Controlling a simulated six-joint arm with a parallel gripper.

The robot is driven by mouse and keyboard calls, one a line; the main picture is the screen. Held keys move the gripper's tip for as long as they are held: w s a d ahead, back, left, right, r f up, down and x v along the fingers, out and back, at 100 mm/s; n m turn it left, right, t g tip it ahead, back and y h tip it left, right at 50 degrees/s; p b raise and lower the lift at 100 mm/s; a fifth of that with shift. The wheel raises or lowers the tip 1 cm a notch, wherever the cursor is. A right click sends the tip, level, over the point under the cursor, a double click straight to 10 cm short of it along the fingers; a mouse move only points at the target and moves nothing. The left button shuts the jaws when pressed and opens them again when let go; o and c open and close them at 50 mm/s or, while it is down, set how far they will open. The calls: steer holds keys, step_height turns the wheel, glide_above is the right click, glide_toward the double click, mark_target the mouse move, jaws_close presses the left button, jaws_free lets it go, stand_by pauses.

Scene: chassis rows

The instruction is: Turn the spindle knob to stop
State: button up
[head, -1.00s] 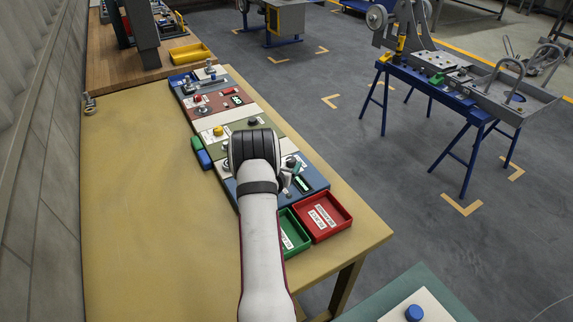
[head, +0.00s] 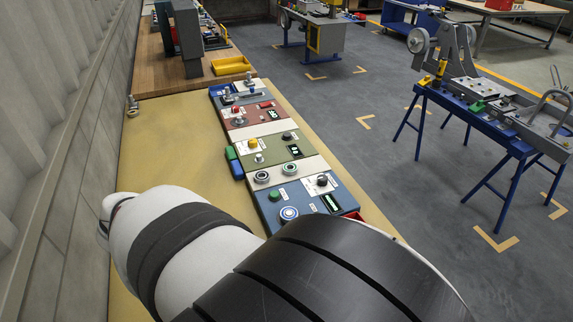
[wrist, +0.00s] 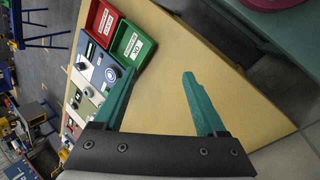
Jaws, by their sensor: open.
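A row of control panels runs along the bench. The nearest, a blue panel (head: 292,195), carries a black rotary knob (head: 322,181) on a white label, a green button, a blue-ringed button and a display. An olive panel (head: 262,148) beyond it has another dark knob (head: 287,136) and a yellow button. The labels are too small to read, so I cannot tell which knob is the spindle knob. In the wrist view my gripper (wrist: 159,74) is open and empty, its teal fingers over bare tabletop beside the blue panel (wrist: 96,66). My arm hides the gripper in the head view.
A red tray (wrist: 97,26) and a green tray (wrist: 124,48) stand beside the blue panel. A red panel (head: 245,117) lies farther along the row. Bare yellow tabletop (head: 178,150) lies left of the panels.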

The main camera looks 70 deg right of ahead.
steer(key=a+m+t+y, duration=0.1)
steer(key=a+m+y, duration=0.3)
steer(key=a, duration=0.7)
steer(key=w+a+r+m+t+y, duration=0.1)
steer(key=w+a+m+t+y, duration=0.35)
steer(key=w+m+y, duration=0.25)
steer(key=w+d+m+t, duration=0.5)
steer(key=w+d+m, duration=0.3)
steer(key=d, duration=0.3)
steer(key=m+t+h, duration=0.2)
steer(key=m+h, duration=1.4)
steer(key=m, duration=0.7)
glide_above(324, 178)
steer(key=s+a, duration=1)
step_height(324, 178, down, 14)
steer(key=shift+r, duration=0.15)
steer(key=shift+n, duration=0.3)
steer(key=x, duration=1.4)
steer(key=shift+w+a, duration=0.15)
steer(key=shift+w, duration=0.05)
steer(key=shift+w+d+f, duration=0.3)
steer(key=shift+w+d, duration=0.1)
steer(key=shift+d, duration=0.05)
